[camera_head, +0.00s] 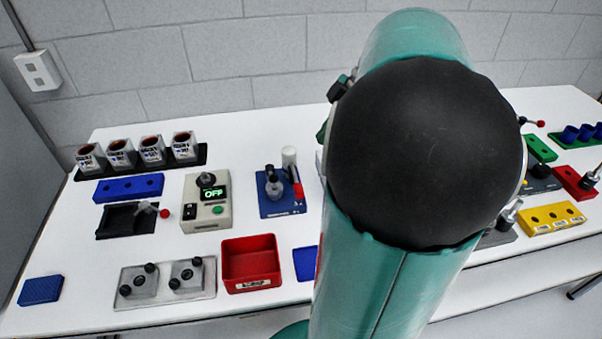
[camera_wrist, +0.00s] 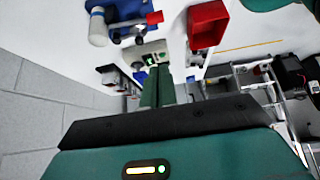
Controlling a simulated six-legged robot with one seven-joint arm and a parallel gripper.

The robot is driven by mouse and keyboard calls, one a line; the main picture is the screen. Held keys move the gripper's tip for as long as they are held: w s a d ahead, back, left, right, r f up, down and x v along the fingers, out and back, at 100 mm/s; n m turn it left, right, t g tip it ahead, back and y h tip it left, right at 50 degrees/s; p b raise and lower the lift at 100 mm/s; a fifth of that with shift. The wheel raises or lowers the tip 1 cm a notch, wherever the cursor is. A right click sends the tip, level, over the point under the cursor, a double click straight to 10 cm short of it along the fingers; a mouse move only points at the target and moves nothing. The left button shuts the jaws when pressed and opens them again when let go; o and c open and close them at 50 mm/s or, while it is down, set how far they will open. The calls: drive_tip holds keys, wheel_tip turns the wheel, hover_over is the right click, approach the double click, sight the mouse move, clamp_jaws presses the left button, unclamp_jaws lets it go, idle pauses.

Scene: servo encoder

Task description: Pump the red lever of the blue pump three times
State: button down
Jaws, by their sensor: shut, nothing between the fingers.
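The blue pump (camera_head: 271,208) stands mid-table in the head view, left of my arm, with a white cylinder and a grey metal part on its base. Its red lever (camera_head: 298,191) is on its right side. In the wrist view the blue pump (camera_wrist: 124,8) is at the top, partly cut off, and the red lever (camera_wrist: 155,17) points right. My gripper (camera_wrist: 157,70) is shut and empty, with its green fingers together; in the picture they lie below the pump, apart from the lever. My arm hides the gripper in the head view.
Left of the pump is a beige control box (camera_head: 206,214) reading OFF. A red bin (camera_head: 251,257) stands in front, beside a grey plate (camera_head: 166,296) with black knobs. Several cups stand in a black rack (camera_head: 80,174) at the back left. My arm hides the table's middle right.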

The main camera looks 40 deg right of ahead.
hover_over(299, 188)
wheel_tip(299, 188, down, 9)
drive_tip(key=shift+r, duration=0.1)
drive_tip(key=shift+s+d+f, duration=0.1)
drive_tip(key=shift+d+f, duration=0.15)
drive_tip(key=shift+f, duration=0.4)
drive_tip(key=shift+s+d+f, duration=0.1)
drive_tip(key=shift+d+f, duration=0.1)
drive_tip(key=shift+f, duration=0.95)
drive_tip(key=shift+s+a+f, duration=0.15)
drive_tip(key=shift+s+f, duration=0.05)
drive_tip(key=shift+f, duration=0.45)
drive_tip(key=shift+s+a+f, duration=0.1)
drive_tip(key=shift+s+f, duration=0.15)
drive_tip(key=shift+f, duration=0.35)
drive_tip(key=shift+s+a+f, duration=0.15)
drive_tip(key=shift+s+f, duration=0.05)
drive_tip(key=shift+f, duration=0.45)
